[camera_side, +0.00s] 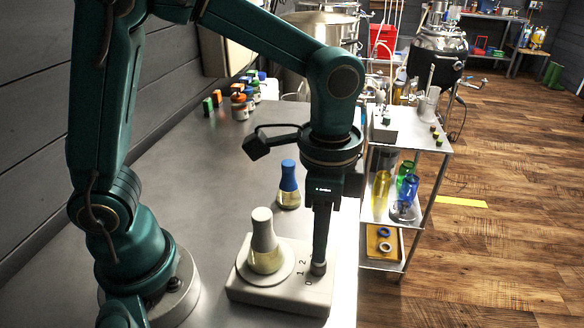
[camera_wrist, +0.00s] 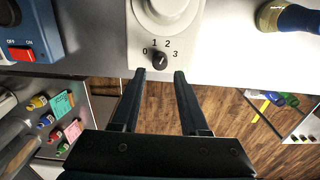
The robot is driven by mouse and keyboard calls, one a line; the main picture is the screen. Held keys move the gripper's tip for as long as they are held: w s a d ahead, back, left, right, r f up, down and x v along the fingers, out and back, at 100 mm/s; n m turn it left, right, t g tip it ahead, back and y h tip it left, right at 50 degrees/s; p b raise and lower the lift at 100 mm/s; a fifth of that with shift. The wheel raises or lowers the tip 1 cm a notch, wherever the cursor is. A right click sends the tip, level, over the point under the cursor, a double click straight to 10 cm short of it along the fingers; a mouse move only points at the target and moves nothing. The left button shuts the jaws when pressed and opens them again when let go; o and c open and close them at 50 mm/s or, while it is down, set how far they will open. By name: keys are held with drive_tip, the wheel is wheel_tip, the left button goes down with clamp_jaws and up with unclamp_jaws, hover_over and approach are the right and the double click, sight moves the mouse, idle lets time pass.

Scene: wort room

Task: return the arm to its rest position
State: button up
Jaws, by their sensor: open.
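My gripper (camera_side: 318,262) points down at the front right of a pale stirrer plate (camera_side: 270,290). In the wrist view my gripper (camera_wrist: 160,73) is open, its two dark fingers apart with nothing held between them. The plate's dark knob (camera_wrist: 160,61) lies just beyond the fingertips, in line with the gap, beside the marks 0, 1, 2 and 3. I cannot tell whether the fingers touch the knob. A flask with a grey-white top (camera_side: 264,238) and pale yellow liquid stands upright on the plate's round top.
A blue-topped flask (camera_side: 288,184) stands behind the plate. A metal trolley (camera_side: 411,149) with bottles is to the right of the bench (camera_side: 200,170). Small bottles (camera_side: 240,106) stand at the back. A blue device (camera_wrist: 34,28) with a red switch shows in the wrist view.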

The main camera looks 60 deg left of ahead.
wheel_tip(320, 180, down, 5)
drive_tip(key=shift+f, duration=0.1)
drive_tip(key=shift+n, duration=0.6)
idle(0.4)
